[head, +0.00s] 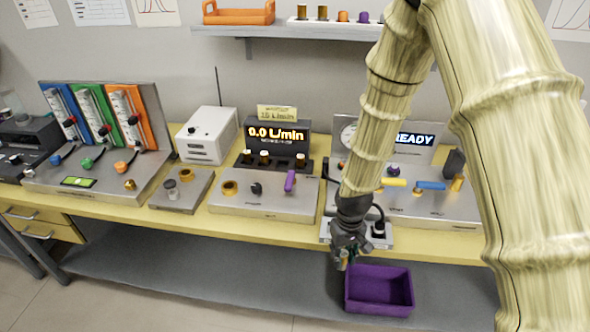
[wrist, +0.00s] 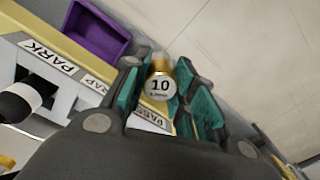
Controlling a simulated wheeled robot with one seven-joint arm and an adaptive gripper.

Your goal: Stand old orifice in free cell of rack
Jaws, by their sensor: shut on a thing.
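My gripper (head: 344,258) is in front of the bench's front edge, left of and above a purple bin. In the wrist view my gripper (wrist: 160,92) is shut on a small brass orifice with a round white face (wrist: 161,88) marked "10". The dark rack (head: 273,167) stands below the "0.0 L/min" display, back and left of my gripper. It holds brass pieces with pale tops (head: 264,157), two at left and one at right, with a gap between.
The purple bin (head: 380,308) is low in front of the bench and also shows in the wrist view (wrist: 93,32). PARK (wrist: 50,58) and PASS (wrist: 150,122) labels lie near my gripper. A purple-handled lever (head: 289,181) stands on the plate before the rack.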

